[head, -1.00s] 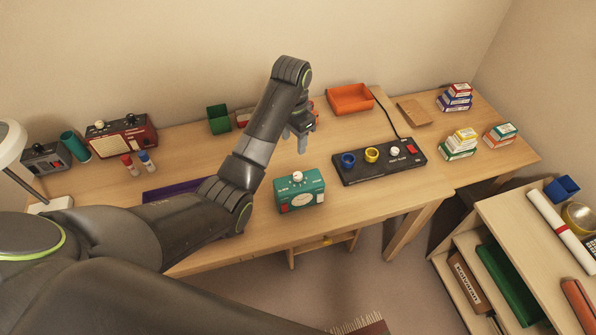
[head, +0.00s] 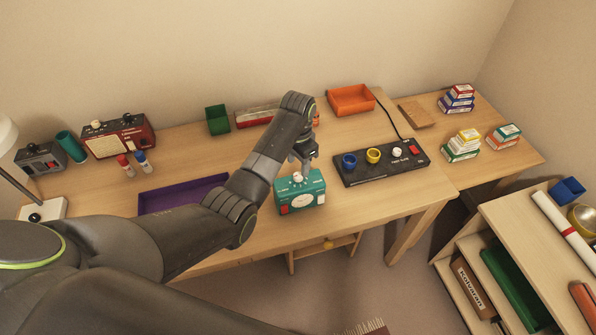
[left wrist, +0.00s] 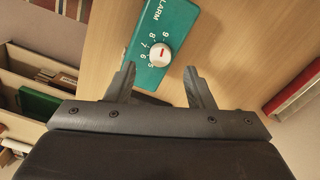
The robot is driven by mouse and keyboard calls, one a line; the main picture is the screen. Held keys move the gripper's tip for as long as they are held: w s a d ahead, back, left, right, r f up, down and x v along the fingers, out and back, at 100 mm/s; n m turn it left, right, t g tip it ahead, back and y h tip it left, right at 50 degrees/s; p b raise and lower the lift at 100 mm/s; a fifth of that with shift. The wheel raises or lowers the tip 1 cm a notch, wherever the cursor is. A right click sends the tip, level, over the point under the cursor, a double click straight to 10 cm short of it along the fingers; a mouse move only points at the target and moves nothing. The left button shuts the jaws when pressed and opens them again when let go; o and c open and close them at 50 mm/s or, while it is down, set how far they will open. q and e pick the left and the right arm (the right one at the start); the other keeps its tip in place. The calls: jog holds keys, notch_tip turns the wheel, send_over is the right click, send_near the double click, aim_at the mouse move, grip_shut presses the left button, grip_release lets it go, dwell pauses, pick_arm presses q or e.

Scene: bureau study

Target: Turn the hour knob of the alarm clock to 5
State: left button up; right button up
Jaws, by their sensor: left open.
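The alarm clock is a teal box (head: 315,197) with a pale dial on its front, standing near the front edge of the desk. A white knob (head: 297,177) sits on its top. In the left wrist view this white knob (left wrist: 157,58) has a red mark, with printed numbers from 5 to 9 on its left side and the word ALARM above. I cannot tell which number the mark points to. My left gripper (head: 302,166) is open just above and behind the knob. In the left wrist view its fingertips (left wrist: 160,70) are on either side, apart from the knob. My right gripper is not in view.
A black panel (head: 380,172) with blue, yellow and white knobs lies right of the clock. A purple tray (head: 183,193) lies to the left, partly behind my arm. A red radio (head: 118,136), a green bin (head: 218,120) and an orange tray (head: 351,100) stand farther back.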

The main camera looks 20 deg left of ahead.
aim_at(298, 175)
pick_arm(q)
notch_tip(298, 175, down, 5)
jog(key=shift+r, duration=0.1)
dwell(0.3)
jog(key=c, duration=1)
